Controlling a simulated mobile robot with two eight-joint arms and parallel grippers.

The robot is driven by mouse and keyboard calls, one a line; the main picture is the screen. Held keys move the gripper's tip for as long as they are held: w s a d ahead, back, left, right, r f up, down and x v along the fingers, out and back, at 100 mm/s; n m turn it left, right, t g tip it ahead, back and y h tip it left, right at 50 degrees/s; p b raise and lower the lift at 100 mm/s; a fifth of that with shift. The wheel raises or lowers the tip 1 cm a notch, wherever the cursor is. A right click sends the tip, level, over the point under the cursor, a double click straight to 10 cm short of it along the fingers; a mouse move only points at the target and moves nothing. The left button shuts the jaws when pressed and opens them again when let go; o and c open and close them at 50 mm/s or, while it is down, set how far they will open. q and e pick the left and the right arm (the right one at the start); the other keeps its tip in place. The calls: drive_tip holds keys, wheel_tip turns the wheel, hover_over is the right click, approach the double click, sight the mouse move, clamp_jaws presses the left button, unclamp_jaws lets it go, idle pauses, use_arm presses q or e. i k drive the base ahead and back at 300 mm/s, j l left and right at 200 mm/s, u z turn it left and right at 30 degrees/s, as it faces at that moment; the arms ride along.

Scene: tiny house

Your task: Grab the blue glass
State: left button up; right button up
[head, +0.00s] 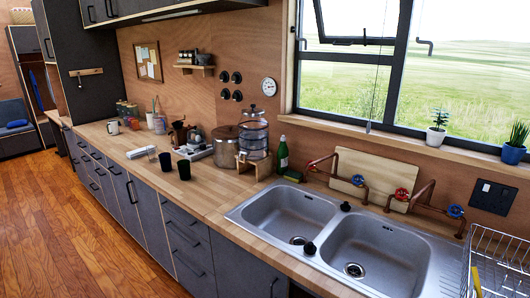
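I cannot make out a clearly blue glass in the head view. Two dark, nearly black tumblers stand upright near the front edge of the wooden counter: the left tumbler (165,161) and the right tumbler (184,170). They are small here, and I cannot tell whether either is blue or made of glass. A clear glass dispenser (254,135) stands on a wooden stand behind and to the right of them. Neither of my grippers shows in this view.
A metal pot (225,146), a green bottle (282,155) and a white mug (113,128) stand on the counter (215,197). A double sink (340,240) and wire dish rack (498,258) are at the right. The wooden floor (70,235) at left is clear.

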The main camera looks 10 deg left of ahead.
sight(165, 158)
drive_tip(key=i+j, duration=0.3)
drive_tip(key=j, duration=0.2)
drive_tip(key=i+j, duration=0.3)
drive_tip(key=j, duration=0.2)
drive_tip(key=i+j, duration=0.3)
drive_tip(key=j, duration=0.2)
drive_tip(key=i+j, duration=0.3)
drive_tip(key=j, duration=0.2)
drive_tip(key=i+j, duration=0.3)
drive_tip(key=j, duration=0.2)
drive_tip(key=i+j+u, duration=0.1)
drive_tip(key=i+j, duration=0.2)
drive_tip(key=j, duration=0.2)
drive_tip(key=i+j, duration=0.6)
